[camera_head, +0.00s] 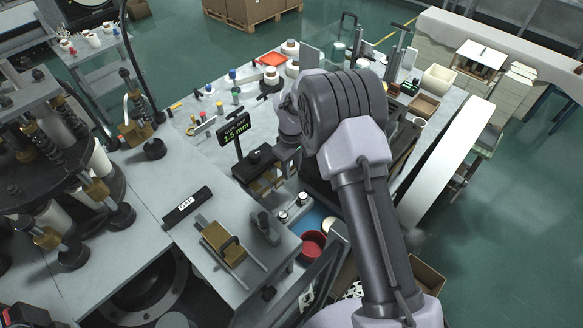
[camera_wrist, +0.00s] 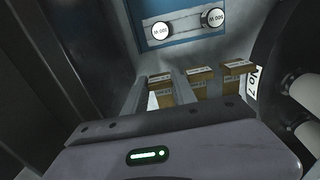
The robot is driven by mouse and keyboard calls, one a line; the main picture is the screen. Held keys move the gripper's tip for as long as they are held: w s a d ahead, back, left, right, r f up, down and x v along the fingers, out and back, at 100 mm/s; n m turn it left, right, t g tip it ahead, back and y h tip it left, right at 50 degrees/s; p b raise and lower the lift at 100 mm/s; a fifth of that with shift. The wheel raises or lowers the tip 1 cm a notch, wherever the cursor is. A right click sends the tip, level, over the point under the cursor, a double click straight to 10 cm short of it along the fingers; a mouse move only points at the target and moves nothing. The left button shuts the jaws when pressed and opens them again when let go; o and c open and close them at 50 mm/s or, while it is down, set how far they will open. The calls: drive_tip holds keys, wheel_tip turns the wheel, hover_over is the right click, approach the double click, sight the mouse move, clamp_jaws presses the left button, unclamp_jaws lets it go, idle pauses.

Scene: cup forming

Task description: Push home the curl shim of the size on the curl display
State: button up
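The curl display (camera_head: 237,133) is a small dark screen on a post reading "1.5 mm" in green. In the wrist view, three brass shims stand in a row: a left shim (camera_wrist: 160,85), a middle shim (camera_wrist: 199,78) and a right shim (camera_wrist: 238,72). Each has a pale label, too small to read. My gripper (camera_wrist: 180,100) is close to the row, its body across the bottom of the wrist view. Narrow grey bars show beside the shims; I cannot tell which are fingers. In the head view my arm hides most of the gripper.
A dark curved part and pale cylinders (camera_wrist: 305,90) crowd the right.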

clamp_jaws()
idle(1.2)
